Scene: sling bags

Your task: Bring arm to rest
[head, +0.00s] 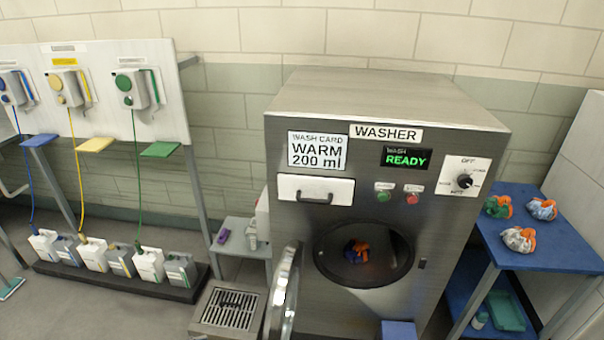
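Neither of my grippers nor my arms shows in the head view. A steel washer (300,235) stands in the middle. Its display (407,158) reads "READY" and its wash card (317,150) reads "WARM 200 ml". The round door (284,290) stands open to the left of the drum opening. An orange and blue bundle (357,251) lies inside the drum. The detergent drawer (316,189) looks shut. The dial (464,181) is at the upper right of the front.
A blue table (560,255) at the right holds three bundles, with a teal tray (505,311) below. A dispenser panel (100,110) and several jugs (150,262) stand left. A small side table (228,248) and floor drain (228,308) lie left of the washer.

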